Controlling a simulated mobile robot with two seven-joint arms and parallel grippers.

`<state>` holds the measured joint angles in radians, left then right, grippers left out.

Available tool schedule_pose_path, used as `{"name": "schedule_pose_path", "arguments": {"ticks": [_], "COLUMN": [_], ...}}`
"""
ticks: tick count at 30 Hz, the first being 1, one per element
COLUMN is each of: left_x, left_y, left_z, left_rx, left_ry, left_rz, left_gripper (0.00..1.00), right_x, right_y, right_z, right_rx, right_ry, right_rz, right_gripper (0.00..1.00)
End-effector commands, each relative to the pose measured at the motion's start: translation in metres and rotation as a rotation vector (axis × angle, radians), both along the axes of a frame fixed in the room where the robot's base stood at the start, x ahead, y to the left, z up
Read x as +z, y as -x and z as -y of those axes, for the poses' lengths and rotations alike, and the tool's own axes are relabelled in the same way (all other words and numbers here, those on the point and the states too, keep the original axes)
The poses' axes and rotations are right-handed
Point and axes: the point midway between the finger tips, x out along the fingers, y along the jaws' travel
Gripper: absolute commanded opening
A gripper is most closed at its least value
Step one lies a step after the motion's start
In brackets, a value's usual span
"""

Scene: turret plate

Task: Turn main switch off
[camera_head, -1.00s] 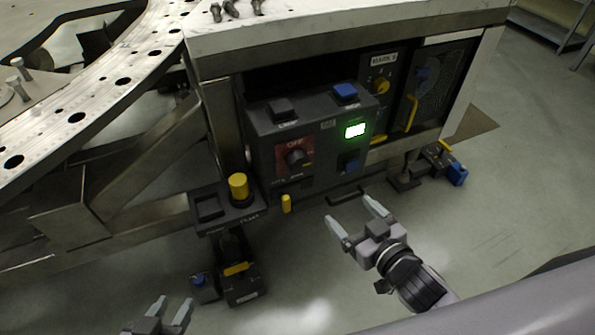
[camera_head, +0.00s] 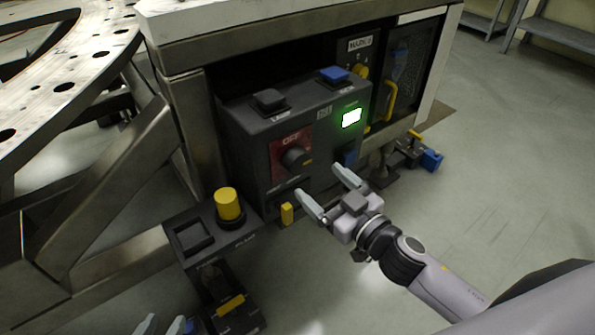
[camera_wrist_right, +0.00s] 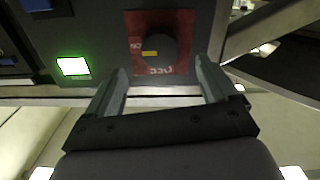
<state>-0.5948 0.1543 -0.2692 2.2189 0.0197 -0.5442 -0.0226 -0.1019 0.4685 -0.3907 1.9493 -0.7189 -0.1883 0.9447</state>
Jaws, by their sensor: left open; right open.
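The main switch is a black rotary knob (camera_head: 295,158) on a red plate marked OFF (camera_head: 281,149), on the front of a dark control box (camera_head: 245,130). A yellow mark shows on the knob in the right wrist view (camera_wrist_right: 158,47), where the plate's lettering appears upside down. My right gripper (camera_head: 329,182) is open and empty, below and to the right of the knob, apart from it. In the right wrist view its fingers (camera_wrist_right: 162,82) point toward the red plate, with the knob between their lines. My left gripper (camera_head: 163,323) is open at the bottom left edge, only its fingertips showing.
A lit green display (camera_head: 351,118) and a blue button (camera_head: 333,74) are on the box, with a black button (camera_head: 269,100) on top. A yellow cylinder button (camera_head: 228,204) stands at lower left. The metal tabletop (camera_head: 250,25) overhangs the box.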

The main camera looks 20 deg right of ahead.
Motion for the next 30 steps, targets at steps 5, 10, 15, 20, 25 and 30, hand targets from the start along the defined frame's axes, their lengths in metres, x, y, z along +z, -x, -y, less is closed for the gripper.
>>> {"name": "schedule_pose_path", "arguments": {"ticks": [5, 10, 15, 20, 25, 30], "left_x": [0.0, 0.0, 0.0, 0.0, 0.0, 0.0], "left_y": [0.0, 0.0, -0.001, -0.001, -0.001, -0.001], "left_z": [0.001, 0.001, 0.002, 0.003, 0.003, 0.003], "left_rx": [-0.002, -0.003, -0.005, -0.008, -0.009, -0.009], "left_ry": [0.001, 0.001, 0.001, 0.001, 0.001, 0.001], "left_rz": [0.002, 0.004, 0.008, 0.011, 0.012, 0.012], "left_gripper": [0.43, 0.43, 0.43, 0.43, 0.43, 0.43], "right_x": [0.001, 0.001, 0.001, 0.0, 0.0, 0.0], "right_y": [-0.006, -0.022, -0.042, -0.057, -0.066, -0.068], "right_z": [-0.002, -0.008, -0.015, -0.02, -0.023, -0.024], "right_rx": [0.003, 0.003, 0.002, 0.003, 0.002, 0.001], "right_ry": [0.001, 0.001, 0.0, 0.0, 0.0, 0.001], "right_rz": [0.006, 0.007, 0.006, 0.006, 0.004, 0.003], "right_gripper": [0.86, 0.86, 0.86, 0.86, 0.86, 0.86]}}
